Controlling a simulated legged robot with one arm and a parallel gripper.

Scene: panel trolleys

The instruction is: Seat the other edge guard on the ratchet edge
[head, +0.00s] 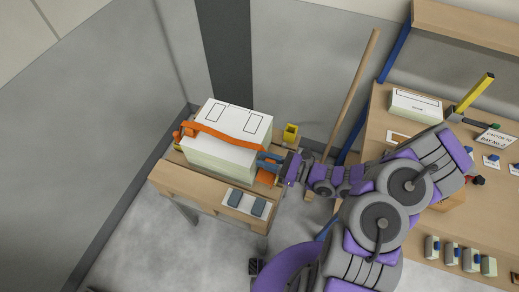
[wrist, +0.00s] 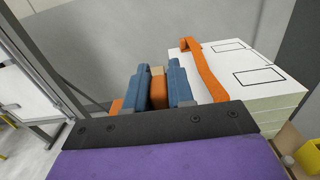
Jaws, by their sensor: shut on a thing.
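A white panel stack (head: 225,138) stands on the wooden trolley (head: 180,192), with an orange strap (head: 222,133) across its top. A bulky orange fitting, seemingly the ratchet (head: 178,137), sits at the stack's left edge. My gripper (head: 268,160) is by the stack's right end, low beside it. In the wrist view its blue fingers (wrist: 157,90) are shut on an orange piece (wrist: 158,93) with a tan top. I cannot tell whether this is an edge guard. More orange (head: 266,177) shows below the fingers. Two blue-grey pieces (head: 235,198) lie on a pale pad at the trolley's front.
A yellow holder (head: 290,132) stands behind the trolley's right side. A wooden pole (head: 352,90) leans upright beyond my wrist. A workbench (head: 400,250) with boxes and small parts is at the right. Grey walls close off the back and left; floor is clear in front.

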